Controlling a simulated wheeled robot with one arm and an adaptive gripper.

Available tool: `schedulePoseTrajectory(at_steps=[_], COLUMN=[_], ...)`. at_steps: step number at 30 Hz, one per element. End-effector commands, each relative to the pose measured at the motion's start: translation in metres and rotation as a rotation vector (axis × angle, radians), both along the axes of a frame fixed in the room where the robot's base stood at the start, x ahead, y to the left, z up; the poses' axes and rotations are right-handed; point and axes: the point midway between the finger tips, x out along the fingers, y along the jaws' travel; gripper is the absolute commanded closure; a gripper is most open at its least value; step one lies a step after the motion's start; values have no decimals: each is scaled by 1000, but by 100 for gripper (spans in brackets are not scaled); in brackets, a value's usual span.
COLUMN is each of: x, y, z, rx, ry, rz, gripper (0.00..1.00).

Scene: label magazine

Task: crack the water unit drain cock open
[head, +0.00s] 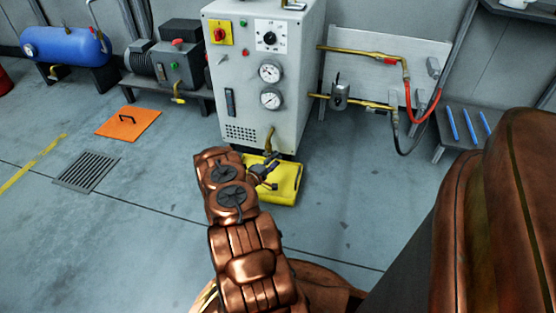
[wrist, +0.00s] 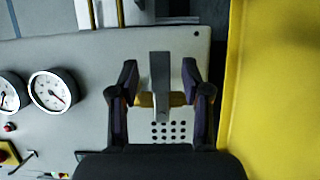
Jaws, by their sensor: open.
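The water unit (head: 250,85) is a light grey cabinet with two dials, a selector and a red-yellow switch. Its brass drain cock (head: 270,138) sticks out low on the front, above a yellow tray (head: 291,190). In the wrist view, a flat grey lever (wrist: 160,75) lies between my fingers, with brass (wrist: 145,100) behind it. My gripper (head: 269,174) is open in front of the cabinet's lower front. In the wrist view my gripper (wrist: 160,82) has one finger on each side of the lever, with visible gaps. The lever's depth between the fingers is unclear.
Brass pipes with a valve (head: 340,95) and red and black hoses stand at the right. A pump unit (head: 172,65) and a blue tank (head: 65,45) are at the left. An orange plate (head: 128,123) and a floor grate (head: 87,171) lie on open floor.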

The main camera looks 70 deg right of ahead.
Motion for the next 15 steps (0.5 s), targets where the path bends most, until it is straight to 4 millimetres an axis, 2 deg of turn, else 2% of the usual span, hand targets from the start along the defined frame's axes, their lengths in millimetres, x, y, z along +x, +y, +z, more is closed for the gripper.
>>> schedulePoseTrajectory(at_steps=[6,15], x=[-6,-7], y=[-20,-24], z=[-2,0], rx=[1,0], ry=[0,1], rz=[0,1], gripper=[52,52])
